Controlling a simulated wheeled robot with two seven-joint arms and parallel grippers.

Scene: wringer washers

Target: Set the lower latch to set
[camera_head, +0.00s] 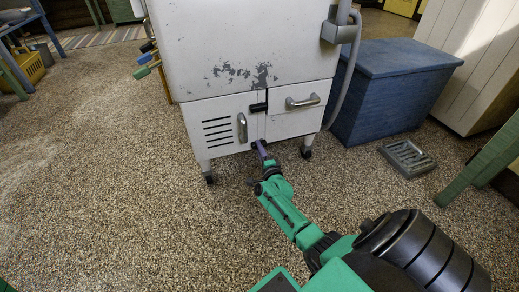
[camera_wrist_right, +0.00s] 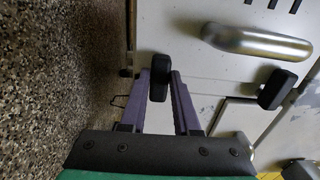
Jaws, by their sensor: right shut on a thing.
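The white washer cabinet (camera_head: 235,50) stands ahead, with two lower doors and a black upper latch (camera_head: 258,107) lying about level across their seam. The black lower latch (camera_head: 254,146) is near the doors' bottom edge, mostly hidden by my right gripper (camera_head: 261,149) in the head view. In the right wrist view, my right gripper (camera_wrist_right: 161,88) has its two purple fingers on either side of the lower latch (camera_wrist_right: 158,90), shut on it. The upper latch (camera_wrist_right: 275,88) stands clear of the fingers there. My left gripper is not in view.
The left door has a vertical metal handle (camera_head: 242,128); the right door has a horizontal one (camera_head: 303,101). A blue chest (camera_head: 390,90) stands right of the washer. A metal grate (camera_head: 407,158) lies on the pebbled floor. The floor at left is open.

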